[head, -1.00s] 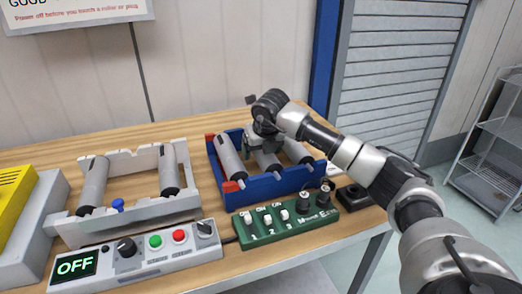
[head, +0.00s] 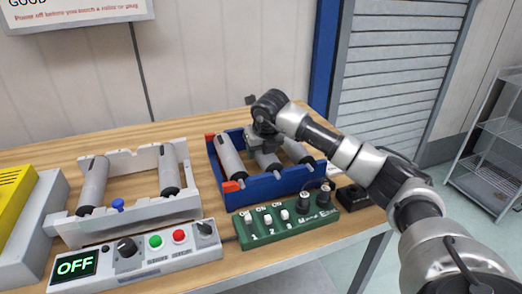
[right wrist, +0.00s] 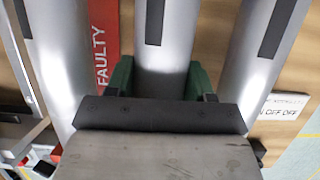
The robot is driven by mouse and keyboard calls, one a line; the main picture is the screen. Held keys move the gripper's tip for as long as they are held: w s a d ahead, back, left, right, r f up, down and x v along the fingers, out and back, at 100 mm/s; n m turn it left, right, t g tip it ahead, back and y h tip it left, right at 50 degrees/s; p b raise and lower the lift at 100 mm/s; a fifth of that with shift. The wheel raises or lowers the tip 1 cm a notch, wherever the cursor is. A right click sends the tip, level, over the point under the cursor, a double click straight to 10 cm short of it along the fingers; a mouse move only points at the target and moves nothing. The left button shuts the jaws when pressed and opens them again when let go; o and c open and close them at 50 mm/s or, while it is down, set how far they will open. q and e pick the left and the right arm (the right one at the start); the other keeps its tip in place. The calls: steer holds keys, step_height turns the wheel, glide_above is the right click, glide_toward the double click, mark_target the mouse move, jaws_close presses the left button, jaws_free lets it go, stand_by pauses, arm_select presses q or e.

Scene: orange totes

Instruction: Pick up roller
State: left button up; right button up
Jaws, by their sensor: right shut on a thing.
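A blue rack (head: 265,188) on the table holds three grey rollers: a left one (head: 230,155), a middle one (head: 268,162) and a right one (head: 297,152). My right gripper (head: 262,148) reaches down over the middle roller. In the right wrist view its green fingers (right wrist: 162,82) sit on both sides of the middle roller (right wrist: 165,50), shut on it. The roller still appears to lie in the rack, between the other two. The grip's underside is hidden. My left gripper is not in view.
A white rack (head: 130,212) with two grey rollers stands at left, behind a control box (head: 140,258) reading OFF. A green switch box (head: 285,219) stands in front of the blue rack. A yellow thing (head: 14,215) is at far left. A red FAULTY label (right wrist: 103,60) shows beside the middle roller.

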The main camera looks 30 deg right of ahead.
step_height(320, 180, up, 4)
steer(key=shift+w+r, duration=0.1)
steer(key=shift+r, duration=0.1)
steer(key=s+d+r+b, duration=0.1)
steer(key=s+d+r, duration=0.2)
steer(key=s+r, duration=0.3)
steer(key=s, duration=0.5)
steer(key=shift+s+d+r+b, duration=0.2)
steer(key=shift+r+b, duration=0.1)
steer(key=shift+r, duration=0.05)
steer(key=shift+w+a, duration=0.1)
